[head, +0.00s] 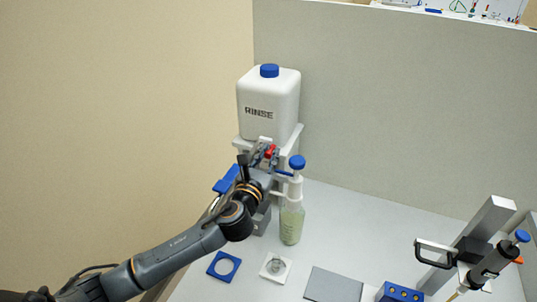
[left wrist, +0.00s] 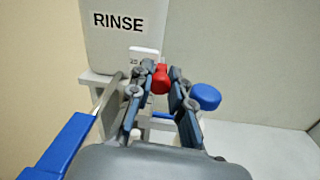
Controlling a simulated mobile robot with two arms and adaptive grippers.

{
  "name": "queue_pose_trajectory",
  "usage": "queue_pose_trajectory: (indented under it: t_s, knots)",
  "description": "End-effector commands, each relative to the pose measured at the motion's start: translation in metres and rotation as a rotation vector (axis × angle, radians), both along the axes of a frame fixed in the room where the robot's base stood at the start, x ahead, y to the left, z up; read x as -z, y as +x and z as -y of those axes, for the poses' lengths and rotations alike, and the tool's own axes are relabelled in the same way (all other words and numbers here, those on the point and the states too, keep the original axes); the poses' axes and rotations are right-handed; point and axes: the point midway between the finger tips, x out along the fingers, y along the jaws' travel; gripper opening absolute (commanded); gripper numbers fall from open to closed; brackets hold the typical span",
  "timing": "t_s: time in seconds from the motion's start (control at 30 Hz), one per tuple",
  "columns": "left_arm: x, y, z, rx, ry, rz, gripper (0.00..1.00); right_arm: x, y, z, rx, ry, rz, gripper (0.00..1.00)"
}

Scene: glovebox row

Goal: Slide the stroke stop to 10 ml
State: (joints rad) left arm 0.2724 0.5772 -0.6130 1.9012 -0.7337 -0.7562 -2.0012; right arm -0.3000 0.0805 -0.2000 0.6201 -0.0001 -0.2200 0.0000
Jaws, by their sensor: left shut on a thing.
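The red stroke stop (left wrist: 160,78) sits between the fingers of my left gripper (left wrist: 163,95) in the left wrist view. It is a small red piece in the head view (head: 270,152), in front of the white stand below the rinse tank. My left gripper (head: 263,158) is shut on it, and the fingers hide its sides. A white scale plate (left wrist: 145,53) rises just behind, with a mark that looks like 20; the other marks are hidden. A blue-capped bottle (head: 292,222) with greenish liquid stands right of the gripper. My right gripper is not in view.
The white RINSE tank (head: 268,95) stands above and behind. A blue lever-like part (left wrist: 68,142) is at the left.

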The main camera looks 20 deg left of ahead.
Motion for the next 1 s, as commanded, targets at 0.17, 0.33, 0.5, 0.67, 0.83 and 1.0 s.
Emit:
queue_pose_trajectory:
  t_s: [0.17,0.33,0.5,0.67,0.83,1.0]
  knots:
    - [0.031,0.0,0.0,0.0,0.002,-0.002,0.0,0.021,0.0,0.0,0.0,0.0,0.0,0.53]
    - [0.05,0.0,0.0,0.0,0.001,0.0,0.0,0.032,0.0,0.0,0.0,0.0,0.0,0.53]
    - [0.047,0.0,0.0,0.0,0.0,0.0,0.0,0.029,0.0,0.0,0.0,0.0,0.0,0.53]
    - [0.047,0.0,0.0,0.0,0.0,-0.001,0.35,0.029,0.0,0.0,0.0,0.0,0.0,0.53]
    - [0.047,0.0,0.0,0.0,0.0,0.0,0.43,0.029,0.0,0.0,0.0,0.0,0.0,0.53]
    - [0.047,-0.001,0.0,0.001,0.0,0.0,0.43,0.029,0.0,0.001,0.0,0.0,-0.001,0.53]
